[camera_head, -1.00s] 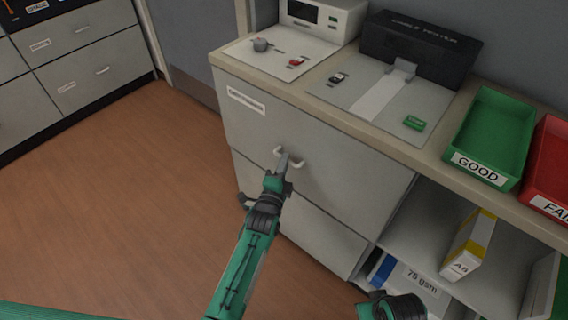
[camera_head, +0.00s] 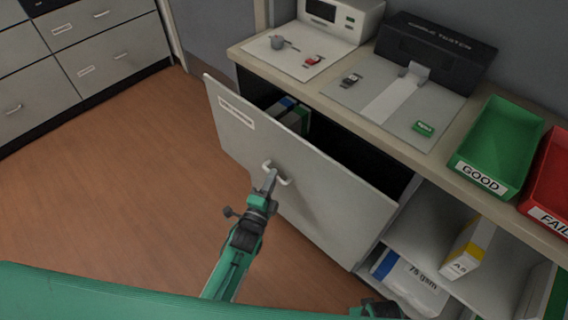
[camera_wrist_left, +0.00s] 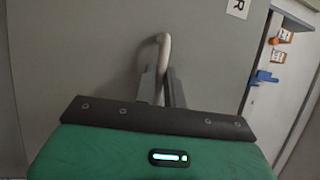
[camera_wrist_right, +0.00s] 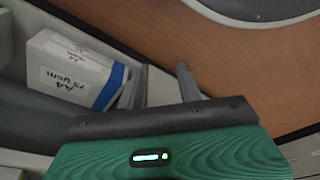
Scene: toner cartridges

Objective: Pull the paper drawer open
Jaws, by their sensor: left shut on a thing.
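The paper drawer (camera_head: 300,185) is a wide grey front with a white label at its upper left, and it stands pulled out from the cabinet. Inside it, packs with blue and green-grey sides (camera_head: 291,112) show at the far left. Its pale bar handle (camera_head: 283,180) is at the middle of the front. My left gripper (camera_head: 270,181) is shut on the handle; the left wrist view shows the handle (camera_wrist_left: 163,50) between the two fingers. My right gripper (camera_wrist_right: 160,85) is open and empty, with its fingers apart; only a bit of that arm shows at the bottom of the head view.
The countertop holds a grey-white device (camera_head: 340,18), a black tester (camera_head: 435,50), a green GOOD tray (camera_head: 496,150) and a red FAIL tray (camera_head: 550,185). Open shelves with paper packs (camera_head: 410,280) are at the lower right. The wooden floor (camera_head: 120,190) at left is clear.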

